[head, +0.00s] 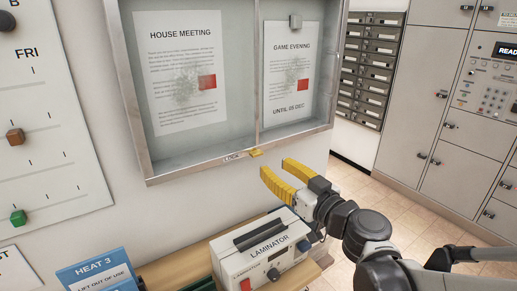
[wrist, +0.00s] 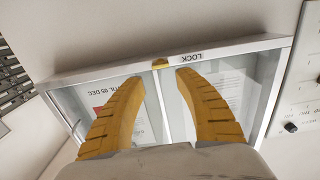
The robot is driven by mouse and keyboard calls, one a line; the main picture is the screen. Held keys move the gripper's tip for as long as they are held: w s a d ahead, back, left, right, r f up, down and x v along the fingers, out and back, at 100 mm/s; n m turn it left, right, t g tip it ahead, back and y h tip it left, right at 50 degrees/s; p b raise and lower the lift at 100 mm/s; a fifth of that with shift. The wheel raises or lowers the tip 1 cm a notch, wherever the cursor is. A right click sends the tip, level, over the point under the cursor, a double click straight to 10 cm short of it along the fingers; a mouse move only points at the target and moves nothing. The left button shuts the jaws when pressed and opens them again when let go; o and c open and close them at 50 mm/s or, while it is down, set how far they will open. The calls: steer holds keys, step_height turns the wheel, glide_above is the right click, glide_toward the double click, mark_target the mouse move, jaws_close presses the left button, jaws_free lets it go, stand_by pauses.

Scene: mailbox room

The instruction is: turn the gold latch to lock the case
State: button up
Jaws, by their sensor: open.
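The notice case (head: 200,164) hangs on the wall in the head view, with a metal frame and glass front over two notices. The gold latch (head: 255,153) sits on its lower frame rail, just right of a "LOCK" label (head: 232,157). In the wrist view the gold latch (wrist: 160,64) shows on the rail beside the label, which reads upside down. My gripper (head: 274,170) has yellow ridged fingers, open and empty, just below and right of the latch. In the wrist view its fingertips (wrist: 161,76) lie apart, with the latch seen between and beyond them. I see no contact.
A white laminator (head: 262,258) stands on a wooden shelf (head: 196,255) below my gripper. A blue "HEAT 3" sign (head: 98,274) is at lower left. A board with coloured knobs (head: 45,130) hangs left. Mail slots (head: 374,70) and grey lockers (head: 425,100) stand right, beyond open tiled floor.

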mark_target(259, 155)
steer(key=b+x, duration=0.2)
steer(key=x, duration=0.7)
jaws_close()
